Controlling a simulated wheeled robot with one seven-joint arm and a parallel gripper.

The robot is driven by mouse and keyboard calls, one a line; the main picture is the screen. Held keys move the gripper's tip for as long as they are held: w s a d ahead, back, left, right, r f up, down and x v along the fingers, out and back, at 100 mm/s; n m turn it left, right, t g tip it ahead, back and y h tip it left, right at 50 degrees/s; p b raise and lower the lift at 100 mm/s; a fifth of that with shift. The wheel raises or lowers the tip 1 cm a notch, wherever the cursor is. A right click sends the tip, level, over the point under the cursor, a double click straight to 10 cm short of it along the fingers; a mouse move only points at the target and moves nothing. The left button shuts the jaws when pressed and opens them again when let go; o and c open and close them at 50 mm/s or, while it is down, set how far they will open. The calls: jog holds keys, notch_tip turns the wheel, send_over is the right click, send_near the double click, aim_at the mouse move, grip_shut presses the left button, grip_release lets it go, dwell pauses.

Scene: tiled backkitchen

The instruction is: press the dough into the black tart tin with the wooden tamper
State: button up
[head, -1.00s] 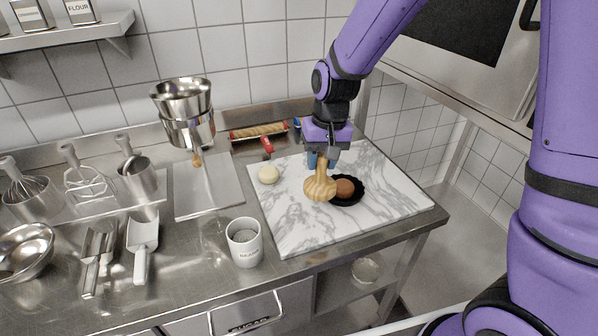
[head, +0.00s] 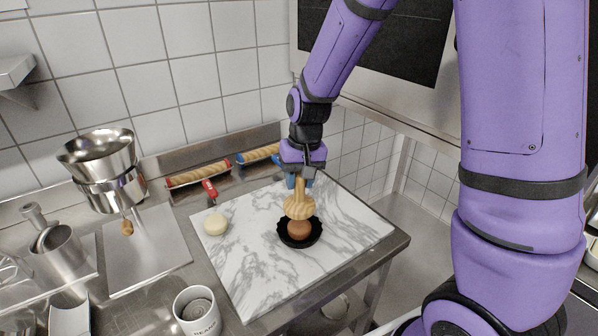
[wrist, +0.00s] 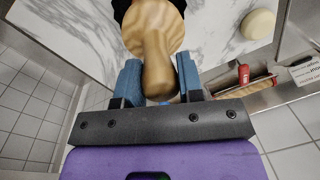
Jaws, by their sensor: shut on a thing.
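My gripper (head: 300,182) is shut on the wooden tamper (head: 299,206), fingers on its handle and the broad round head pointing down. The tamper also fills the middle of the wrist view (wrist: 157,45) between the blue fingers. The black fluted tart tin (head: 284,240) sits on the marble board. A brown dough ball (head: 300,230) lies in the tin. The tamper head is right over the dough in the head view and hides its top; I cannot tell whether they touch. In the wrist view the tamper hides the dough and most of the tin.
The marble board (head: 250,282) has free room around the tin. A pale dough ball (head: 215,224) lies at its left. Rolling pins (head: 198,176) lie behind it along the wall.

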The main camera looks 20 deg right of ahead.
aim_at(299, 203)
jog(key=shift+f, duration=2)
jog(key=shift+f, duration=1.8)
dwell(1.5)
jog(key=shift+r, duration=0.1)
jog(key=shift+r, duration=4.45)
